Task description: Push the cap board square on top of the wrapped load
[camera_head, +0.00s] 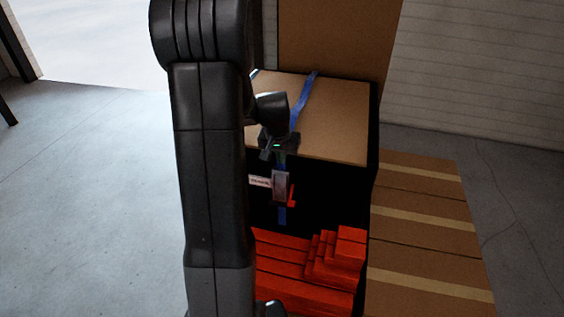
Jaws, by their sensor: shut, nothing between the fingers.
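The cap board (338,122), a flat tan sheet, lies on top of the black wrapped load (338,192). A narrow black strip shows along its back and right edges. Its left part is hidden behind my arm, so I cannot tell how square it sits. A blue strap (303,98) crosses the board and hangs down the front, with a grey buckle (281,186) that has a red part. My gripper (275,153) is shut and empty near the board's front edge, in front of the strap. I cannot tell whether it touches the board.
Red stepped blocks (335,262) stand low in front of the load. Brown cartons with pale tape (430,235) stand close on the right. A tall brown panel (338,40) rises behind. Open concrete floor (90,190) lies to the left.

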